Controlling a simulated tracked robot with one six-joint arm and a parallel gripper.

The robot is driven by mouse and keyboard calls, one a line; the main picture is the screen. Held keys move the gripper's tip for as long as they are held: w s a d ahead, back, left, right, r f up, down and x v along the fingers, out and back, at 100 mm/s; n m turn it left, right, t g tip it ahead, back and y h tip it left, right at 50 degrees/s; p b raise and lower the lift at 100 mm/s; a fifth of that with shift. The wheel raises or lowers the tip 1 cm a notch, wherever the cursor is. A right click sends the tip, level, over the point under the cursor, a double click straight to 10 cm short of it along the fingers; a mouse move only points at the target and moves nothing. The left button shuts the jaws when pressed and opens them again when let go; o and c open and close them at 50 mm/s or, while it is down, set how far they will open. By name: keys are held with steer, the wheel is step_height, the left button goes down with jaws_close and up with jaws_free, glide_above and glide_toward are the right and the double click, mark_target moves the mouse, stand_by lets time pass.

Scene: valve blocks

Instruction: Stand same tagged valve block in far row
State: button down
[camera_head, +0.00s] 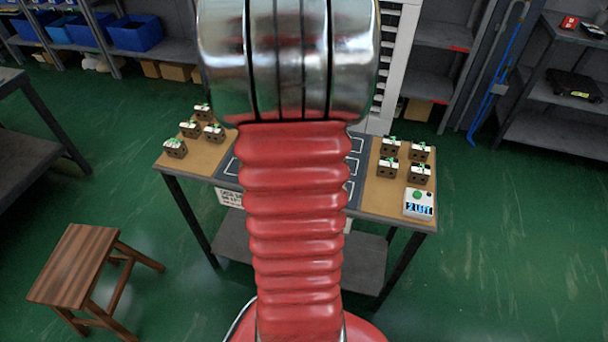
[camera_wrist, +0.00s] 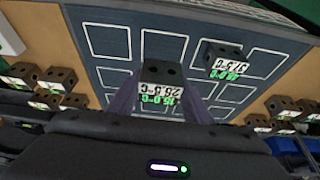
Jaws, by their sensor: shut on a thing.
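In the wrist view my gripper (camera_wrist: 162,88) is shut on a dark valve block (camera_wrist: 162,70), with one finger on each side. Its white tag reads upside down, seemingly 28.5°C above a green 15.0°C. A second tagged block (camera_wrist: 224,53) stands on the dark mat (camera_wrist: 187,75) to the right of the held one; its tag seems to read 37.5°C and 15.0°C. The mat carries rows of white outlined squares. Whether the held block touches the mat is unclear. In the head view my arm hides the gripper, both these blocks and most of the mat (camera_head: 355,156).
Several valve blocks stand on the table's left brown strip (camera_head: 190,129) and several on the right strip (camera_head: 389,168). A white box (camera_head: 418,203) with a green button and a display reading "2 LEFT" sits at the near right corner. A wooden stool (camera_head: 75,265) stands at left.

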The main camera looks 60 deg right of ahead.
steer(key=shift+f, duration=0.95)
steer(key=shift+f, duration=0.1)
steer(key=shift+f, duration=1.75)
steer(key=c, duration=0.9)
jaws_free()
steer(key=shift+f, duration=0.15)
steer(key=shift+v, duration=6.1)
